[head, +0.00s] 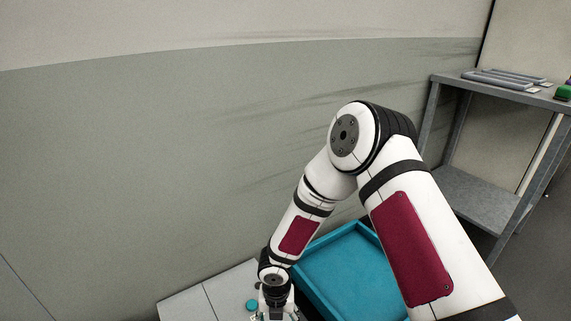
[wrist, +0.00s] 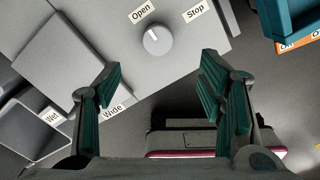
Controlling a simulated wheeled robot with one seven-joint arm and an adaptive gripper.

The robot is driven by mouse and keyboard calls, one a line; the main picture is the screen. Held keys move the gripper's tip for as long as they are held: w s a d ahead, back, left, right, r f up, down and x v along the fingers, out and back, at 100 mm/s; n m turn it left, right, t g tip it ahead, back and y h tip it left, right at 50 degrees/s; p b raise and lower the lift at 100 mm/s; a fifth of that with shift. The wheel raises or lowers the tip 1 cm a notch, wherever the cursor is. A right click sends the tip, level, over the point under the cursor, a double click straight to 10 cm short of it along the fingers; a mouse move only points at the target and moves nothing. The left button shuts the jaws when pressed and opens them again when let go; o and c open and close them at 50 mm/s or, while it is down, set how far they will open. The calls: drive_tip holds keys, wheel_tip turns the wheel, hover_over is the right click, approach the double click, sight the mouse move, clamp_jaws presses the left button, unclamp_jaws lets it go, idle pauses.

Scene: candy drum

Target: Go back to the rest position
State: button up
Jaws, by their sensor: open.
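My gripper (wrist: 160,72) is open in the wrist view, its two teal-padded fingers wide apart with nothing between them. Beyond the fingertips is a grey panel with a round knob (wrist: 157,40), set between labels reading "Open" (wrist: 141,12) and "Stop" (wrist: 195,11). The fingers appear apart from the knob. In the head view my arm is bent, its elbow high, and its wrist reaches down to the bottom edge, where the fingers cannot be made out clearly.
A blue tray (head: 316,292) lies beside my forearm, partly hidden by my arm. A light grey surface (head: 185,308) with a teal round thing (head: 252,305) is at the bottom. A grey shelf (head: 480,205) stands at the right. Labels "Wide" (wrist: 112,110) and "Wet" (wrist: 52,117) show in the wrist view.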

drive_tip(key=w+d+r+m+t+h, duration=0.1)
drive_tip(key=d+r+m+h, duration=0.1)
drive_tip(key=d+r+m, duration=0.75)
drive_tip(key=w+d+r+m+h, duration=0.25)
drive_tip(key=d+r, duration=0.35)
drive_tip(key=r, duration=0.8)
drive_tip(key=s+d+r+m, duration=0.7)
drive_tip(key=s+r+m, duration=0.15)
drive_tip(key=r, duration=0.35)
drive_tip(key=s+r+m+g+y, duration=0.15)
drive_tip(key=s+r+m, duration=0.25)
drive_tip(key=s+m, duration=0.6)
drive_tip(key=s+r+m+t+y, duration=0.1)
drive_tip(key=s+r+m+y, duration=0.35)
drive_tip(key=s, duration=0.95)
wheel_tip(320, 180, up, 30)
drive_tip(key=m+t+h+p, duration=0.1)
drive_tip(key=t+p, duration=0.2)
drive_tip(key=p, duration=2.6)
drive_tip(key=shift+s+a+p, duration=0.2)
drive_tip(key=shift+p, duration=0.15)
drive_tip(key=shift+r+t, duration=0.1)
drive_tip(key=shift+t, duration=0.15)
